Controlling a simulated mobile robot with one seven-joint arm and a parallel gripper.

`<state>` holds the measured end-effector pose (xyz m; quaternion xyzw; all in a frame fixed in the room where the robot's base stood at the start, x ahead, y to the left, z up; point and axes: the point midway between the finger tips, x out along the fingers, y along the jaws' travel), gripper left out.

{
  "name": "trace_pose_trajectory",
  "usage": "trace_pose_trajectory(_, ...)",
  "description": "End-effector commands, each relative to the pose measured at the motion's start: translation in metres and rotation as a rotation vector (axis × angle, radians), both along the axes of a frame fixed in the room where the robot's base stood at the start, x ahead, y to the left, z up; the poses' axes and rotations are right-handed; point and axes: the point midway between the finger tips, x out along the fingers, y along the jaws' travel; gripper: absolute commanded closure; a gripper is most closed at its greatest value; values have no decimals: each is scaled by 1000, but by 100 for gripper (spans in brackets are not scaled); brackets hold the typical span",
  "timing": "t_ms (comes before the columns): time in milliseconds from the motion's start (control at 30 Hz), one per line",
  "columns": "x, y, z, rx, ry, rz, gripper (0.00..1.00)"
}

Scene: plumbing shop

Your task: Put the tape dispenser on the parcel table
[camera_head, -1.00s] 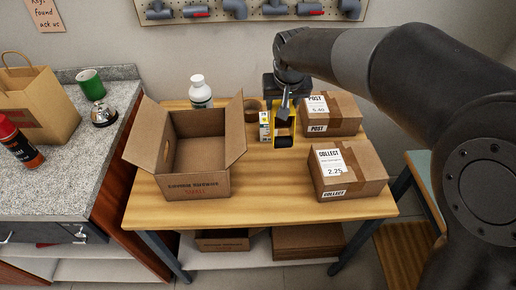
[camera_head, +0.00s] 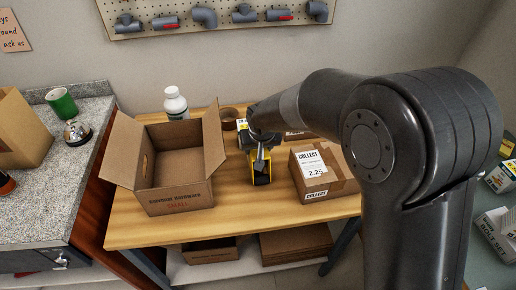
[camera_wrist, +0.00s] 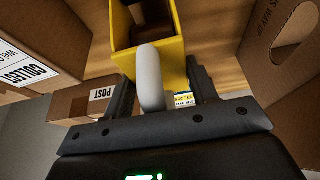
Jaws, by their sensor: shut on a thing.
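The yellow tape dispenser (camera_head: 262,178) is in my gripper (camera_head: 261,153), between the open carton and the COLLECT parcel. In the wrist view the yellow body (camera_wrist: 180,62) is ahead of the fingers, and a pale grey rounded part (camera_wrist: 150,80) stands between them. My gripper also shows in the wrist view (camera_wrist: 160,85), shut on the dispenser. The parcel table (camera_head: 238,220) has a light wood top and lies beneath the dispenser. I cannot tell whether the dispenser touches the wood.
An open cardboard carton (camera_head: 180,200) stands left on the table. The COLLECT parcel (camera_head: 322,170) is to the right; another parcel (camera_wrist: 72,102) is partly hidden behind my arm. A white bottle (camera_head: 176,104) and brown tape roll (camera_head: 229,118) stand behind. The front strip is clear.

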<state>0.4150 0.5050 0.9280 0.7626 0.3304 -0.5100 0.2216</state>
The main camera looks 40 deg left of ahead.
Motion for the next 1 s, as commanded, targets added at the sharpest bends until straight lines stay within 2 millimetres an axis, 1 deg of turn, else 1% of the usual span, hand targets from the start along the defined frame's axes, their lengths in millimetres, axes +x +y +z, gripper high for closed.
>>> trace_pose_trajectory(67, 0, 1, -6, 2, -1, 1, 100)
trace_pose_trajectory(267, 0, 1, -5, 3, -2, 1, 100)
trace_pose_trajectory(400, 0, 1, -8, 3, -2, 1, 100)
trace_pose_trajectory(433, 0, 1, -8, 1, 0, 1, 45)
trace_pose_trajectory(667, 0, 0, -8, 1, 0, 1, 26)
trace_pose_trajectory(900, 0, 1, -8, 1, 0, 1, 26)
trace_pose_trajectory(1000, -1, 0, -3, 2, -1, 1, 26)
